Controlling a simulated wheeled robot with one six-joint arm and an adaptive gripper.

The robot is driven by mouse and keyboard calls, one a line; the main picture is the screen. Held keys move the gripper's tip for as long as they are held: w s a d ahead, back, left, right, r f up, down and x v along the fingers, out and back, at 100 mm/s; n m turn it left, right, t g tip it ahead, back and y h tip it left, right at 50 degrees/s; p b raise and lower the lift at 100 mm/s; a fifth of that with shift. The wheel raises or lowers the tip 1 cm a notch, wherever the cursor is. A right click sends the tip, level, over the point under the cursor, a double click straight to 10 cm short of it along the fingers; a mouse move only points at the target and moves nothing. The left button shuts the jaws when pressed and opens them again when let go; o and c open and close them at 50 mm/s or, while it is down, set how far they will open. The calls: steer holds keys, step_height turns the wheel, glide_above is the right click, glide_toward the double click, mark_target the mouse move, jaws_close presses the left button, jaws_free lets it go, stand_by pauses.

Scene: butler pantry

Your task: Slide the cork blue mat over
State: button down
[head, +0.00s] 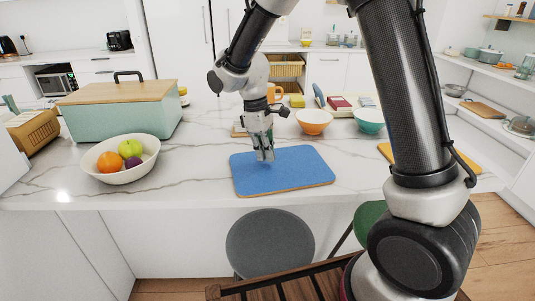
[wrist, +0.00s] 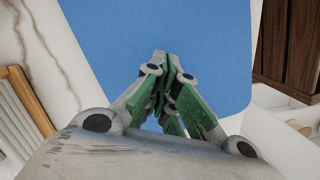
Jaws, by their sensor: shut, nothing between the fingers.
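The blue mat (head: 290,172) with a cork-coloured edge lies flat on the white marble counter, close to its front edge, in the head view. My gripper (head: 265,157) points down at the left part of the mat with its fingers shut and empty. In the wrist view the gripper (wrist: 166,65) shows shut fingertips over the blue surface of the mat (wrist: 205,30). I cannot tell whether the tips touch the mat.
A fruit bowl (head: 120,170) and a green bread box (head: 125,112) stand left of the mat. An orange bowl (head: 313,122) and a teal bowl (head: 369,121) stand behind it. A wooden board (head: 463,160) lies to the right. A grey stool (head: 270,243) is below the counter.

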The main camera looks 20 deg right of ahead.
mark_target(284, 168)
steer(key=s+d, duration=0.1)
steer(key=d, duration=0.1)
steer(key=s+d, duration=0.4)
steer(key=d, duration=0.1)
steer(key=shift+s+d+f, duration=0.15)
steer(key=shift+d, duration=0.15)
steer(key=shift+f, duration=0.4)
steer(key=shift+s+f, duration=0.1)
steer(key=shift+f, duration=0.15)
steer(key=shift+w+a, duration=0.55)
steer(key=shift+a, duration=0.25)
steer(key=shift+w+a, duration=0.5)
steer(key=shift+a, duration=0.3)
